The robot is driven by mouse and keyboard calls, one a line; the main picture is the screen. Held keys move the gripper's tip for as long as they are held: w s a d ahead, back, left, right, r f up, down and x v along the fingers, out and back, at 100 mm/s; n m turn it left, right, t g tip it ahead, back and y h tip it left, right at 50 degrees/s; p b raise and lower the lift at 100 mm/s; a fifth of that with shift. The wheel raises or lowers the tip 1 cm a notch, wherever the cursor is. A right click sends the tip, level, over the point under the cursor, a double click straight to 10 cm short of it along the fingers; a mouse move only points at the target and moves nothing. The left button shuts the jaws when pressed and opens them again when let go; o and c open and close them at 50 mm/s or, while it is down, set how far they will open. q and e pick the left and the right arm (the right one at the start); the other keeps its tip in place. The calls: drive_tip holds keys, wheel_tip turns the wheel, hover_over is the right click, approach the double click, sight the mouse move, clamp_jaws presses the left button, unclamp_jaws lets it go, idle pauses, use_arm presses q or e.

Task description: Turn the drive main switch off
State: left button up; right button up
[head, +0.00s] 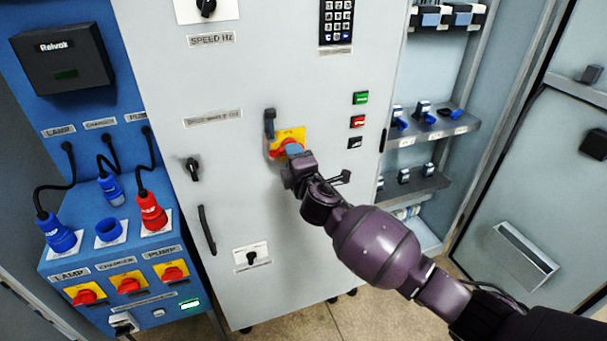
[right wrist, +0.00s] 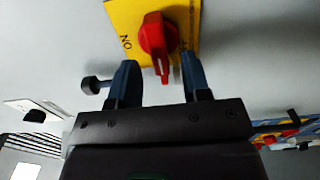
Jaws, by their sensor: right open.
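The drive main switch is a red rotary knob (head: 283,149) on a yellow plate (head: 290,134) on the grey cabinet door. In the right wrist view, the red knob (right wrist: 157,36) stands out from the yellow plate (right wrist: 125,15), with dark lettering to its left. My right gripper (head: 292,153) is at the switch, partly covering it in the head view. In the right wrist view, its two blue-grey fingers (right wrist: 160,72) are apart, with the knob's lower end between them. I cannot tell whether either finger touches it. My left gripper is not in view.
A black handle (head: 269,122) sits just above left of the plate. Green (head: 360,98) and red (head: 357,121) buttons are to the right. A blue panel (head: 115,250) with plugs and smaller red switches stands at left. Shelves (head: 430,130) are on the right.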

drive_tip(key=v, duration=0.8)
drive_tip(key=shift+s, duration=0.4)
drive_tip(key=shift+d+r, duration=0.1)
